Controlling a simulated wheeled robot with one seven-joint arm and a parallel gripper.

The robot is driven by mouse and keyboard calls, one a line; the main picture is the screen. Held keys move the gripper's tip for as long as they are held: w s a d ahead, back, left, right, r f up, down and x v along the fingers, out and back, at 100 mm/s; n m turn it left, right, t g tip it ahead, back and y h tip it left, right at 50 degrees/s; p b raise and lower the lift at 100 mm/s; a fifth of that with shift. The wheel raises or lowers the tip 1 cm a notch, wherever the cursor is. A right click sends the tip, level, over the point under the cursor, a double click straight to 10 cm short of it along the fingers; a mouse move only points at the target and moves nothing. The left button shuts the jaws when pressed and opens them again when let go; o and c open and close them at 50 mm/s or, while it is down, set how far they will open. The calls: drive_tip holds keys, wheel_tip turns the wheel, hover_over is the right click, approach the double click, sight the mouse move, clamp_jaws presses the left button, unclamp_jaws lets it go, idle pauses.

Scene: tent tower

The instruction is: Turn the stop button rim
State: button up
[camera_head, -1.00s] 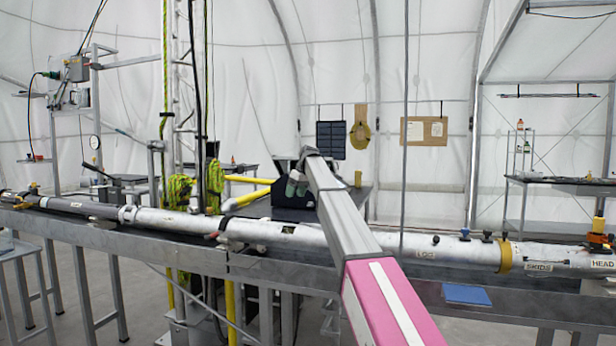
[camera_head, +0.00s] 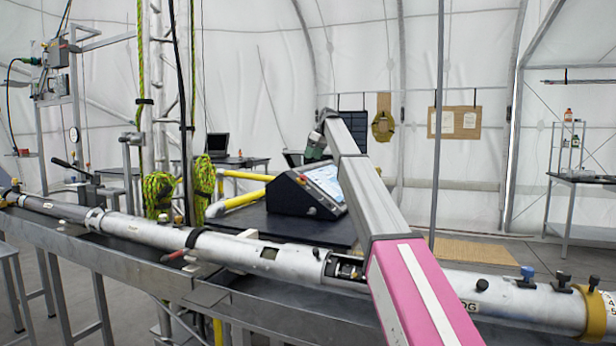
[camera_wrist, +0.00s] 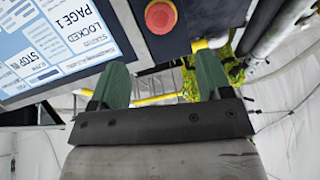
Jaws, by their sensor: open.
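In the head view the console (camera_head: 283,195) stands on a dark table behind the long pipe; the button is too small to make out clearly there. My gripper (camera_wrist: 161,78) is open, with its two green fingers spread and nothing between them. The button lies beyond the fingertips, roughly in line with the gap. In the head view my gripper (camera_head: 316,146) is above the console.
A long white pipe (camera_head: 220,245) on a metal frame runs across the front, under my arm. Yellow rails (camera_head: 240,198) and green ropes (camera_head: 158,190) are left of the console. A laptop (camera_head: 218,144) stands on a table behind. A thin upright pole (camera_head: 437,120) is to the right.

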sight(304, 176)
drive_tip(key=x, duration=1)
drive_tip(key=shift+a+f, duration=0.2)
drive_tip(key=shift+f, duration=0.1)
drive_tip(key=c, duration=0.9)
